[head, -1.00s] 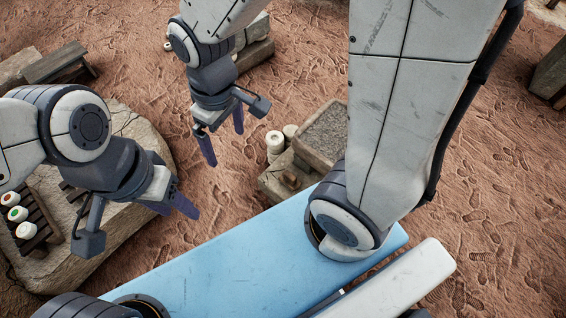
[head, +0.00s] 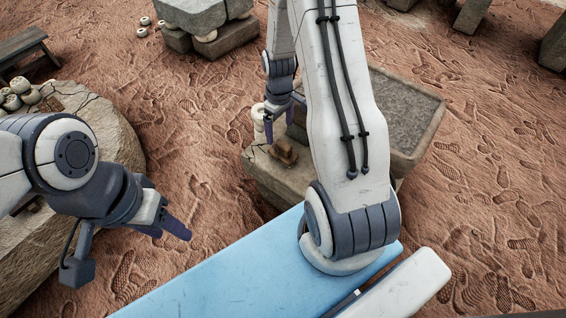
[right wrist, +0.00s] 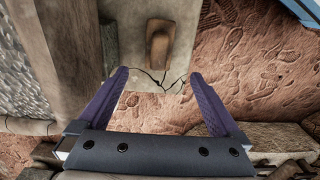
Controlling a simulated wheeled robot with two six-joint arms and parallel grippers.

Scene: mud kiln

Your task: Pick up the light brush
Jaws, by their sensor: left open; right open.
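A small brown block-like object (head: 284,151), which may be the light brush, lies on the stone slab (head: 262,178) in the head view. I cannot make out bristles on it. In the right wrist view the brown object (right wrist: 159,43) lies on the slab beyond the fingertips, near a crack. My right gripper (head: 279,121) is open and empty, pointing down just behind the object in the head view, apart from it. Its purple fingers (right wrist: 158,74) show spread in the wrist view. My left gripper (head: 172,229) is open and empty over the bare ground at left.
A stone trough (head: 405,108) stands on the slab's right side, partly hidden by my right arm. A large round stone (head: 105,125) is at left, a stone block (head: 190,12) behind. Reddish ground between is clear.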

